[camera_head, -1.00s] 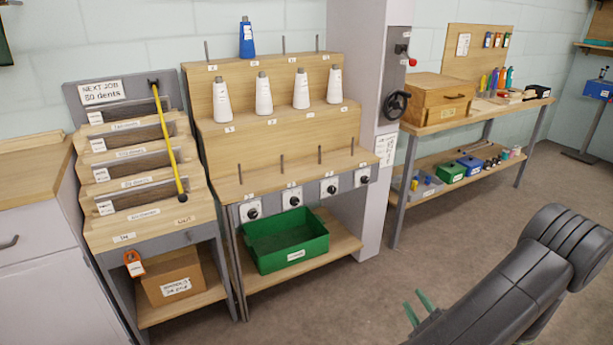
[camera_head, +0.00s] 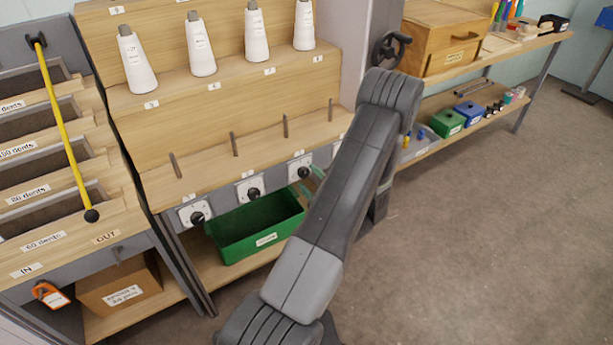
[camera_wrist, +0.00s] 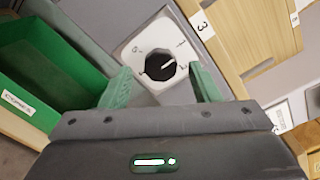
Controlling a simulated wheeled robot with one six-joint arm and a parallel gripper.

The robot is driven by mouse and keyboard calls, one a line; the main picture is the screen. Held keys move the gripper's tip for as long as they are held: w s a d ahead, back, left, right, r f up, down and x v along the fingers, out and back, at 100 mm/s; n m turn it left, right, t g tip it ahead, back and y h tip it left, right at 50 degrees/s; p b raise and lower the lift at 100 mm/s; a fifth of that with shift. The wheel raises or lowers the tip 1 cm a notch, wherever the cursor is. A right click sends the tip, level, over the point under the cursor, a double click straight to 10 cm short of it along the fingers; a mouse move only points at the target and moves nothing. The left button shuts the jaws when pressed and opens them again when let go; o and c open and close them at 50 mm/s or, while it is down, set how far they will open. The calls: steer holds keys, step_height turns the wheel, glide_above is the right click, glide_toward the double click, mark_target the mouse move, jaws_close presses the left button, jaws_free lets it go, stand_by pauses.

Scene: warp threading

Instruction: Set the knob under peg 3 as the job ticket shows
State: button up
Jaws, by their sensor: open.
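Knob 3 (camera_wrist: 160,66) is a black round knob with a white pointer line on a white plate, below the label "3" (camera_wrist: 203,27). Its pointer aims to the upper right in the wrist view; small marks surround it. The same knob (camera_head: 303,171) is third from the left in the head view, below peg 3 (camera_head: 285,126). My gripper (camera_wrist: 161,82) is open, its green fingers on either side of the knob; contact cannot be told. My arm partly hides the gripper in the head view. No readable job ticket shows now.
Other knobs (camera_head: 195,214) (camera_head: 252,190) sit along the same front edge. A green bin (camera_head: 258,228) stands below, close to my gripper. White cones (camera_head: 137,62) stand on the shelf above. An orange tag (camera_head: 50,294) hangs at lower left.

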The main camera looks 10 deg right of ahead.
steer(key=shift+x, duration=0.95)
steer(key=c, duration=1)
